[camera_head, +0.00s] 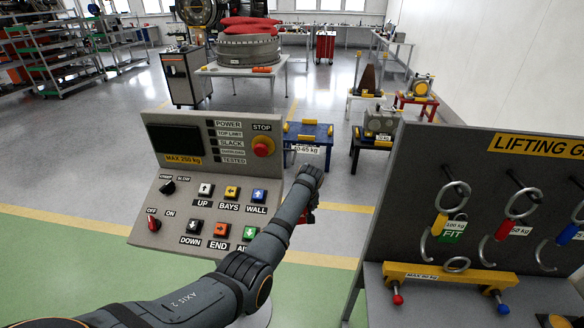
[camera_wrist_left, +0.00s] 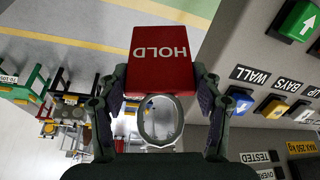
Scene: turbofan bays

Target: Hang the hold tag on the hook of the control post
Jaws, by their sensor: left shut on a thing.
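The control post (camera_head: 218,145) stands in the middle of the head view, its panel carrying buttons, switches and a red STOP knob. My left gripper (camera_head: 310,192) is just right of the panel's right edge. In the left wrist view my left gripper (camera_wrist_left: 160,84) is shut on the red hold tag (camera_wrist_left: 160,58), whose white HOLD lettering appears upside down. The tag's pale ring (camera_wrist_left: 160,120) lies between the fingers. In the head view only a little red of the tag shows beside the gripper. I cannot clearly make out the hook; a thin rod shows by the panel's right edge.
A blue table (camera_head: 305,135) is behind the post. Open floor (camera_head: 335,235) lies between post and board.

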